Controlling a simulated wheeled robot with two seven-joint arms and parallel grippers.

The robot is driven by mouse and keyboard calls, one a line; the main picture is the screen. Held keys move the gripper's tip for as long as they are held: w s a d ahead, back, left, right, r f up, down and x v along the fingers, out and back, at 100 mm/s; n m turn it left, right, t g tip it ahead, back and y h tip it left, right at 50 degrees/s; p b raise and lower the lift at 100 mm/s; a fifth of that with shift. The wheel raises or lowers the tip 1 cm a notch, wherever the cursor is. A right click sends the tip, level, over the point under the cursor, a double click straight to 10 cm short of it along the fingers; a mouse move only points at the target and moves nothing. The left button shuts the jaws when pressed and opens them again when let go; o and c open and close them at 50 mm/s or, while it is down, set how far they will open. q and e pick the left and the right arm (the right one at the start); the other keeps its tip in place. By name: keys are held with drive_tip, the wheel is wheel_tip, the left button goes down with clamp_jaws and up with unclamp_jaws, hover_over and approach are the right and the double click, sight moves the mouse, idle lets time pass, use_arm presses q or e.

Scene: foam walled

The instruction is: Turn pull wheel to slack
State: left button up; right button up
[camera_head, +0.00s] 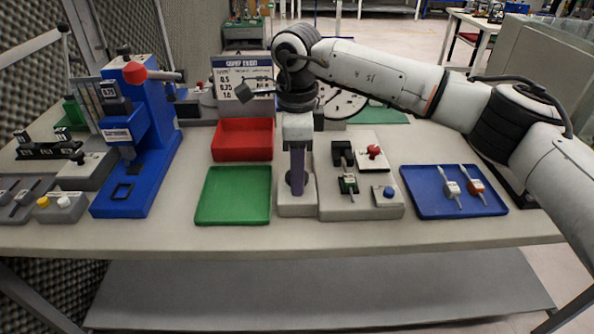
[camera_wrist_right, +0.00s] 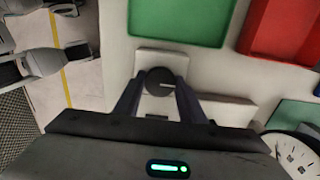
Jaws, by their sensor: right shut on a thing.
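The pull wheel (camera_wrist_right: 157,79) is a dark round knob with a pale pointer line. It sits on a light grey block (camera_head: 297,207) near the front middle of the table. In the right wrist view the line points to the right. My right gripper (camera_head: 297,180) points straight down over the block, and its two fingers are closed around the knob's sides. In the head view the fingers hide most of the knob. My left gripper shows in neither view.
A green tray (camera_head: 233,216) lies left of the block, with a red bin (camera_head: 243,155) behind it. A fixture base (camera_head: 359,205) with a red knob and blue button stands right. Beyond is a blue tray (camera_head: 427,207) with two small tools. A blue press (camera_head: 140,130) stands left.

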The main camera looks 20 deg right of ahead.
drive_tip(key=shift+w+r, duration=0.1)
idle(0.4)
drive_tip(key=o, duration=1)
drive_tip(key=shift+o, duration=0.2)
wheel_tip(320, 180, up, 10)
drive_tip(key=shift+r, duration=0.15)
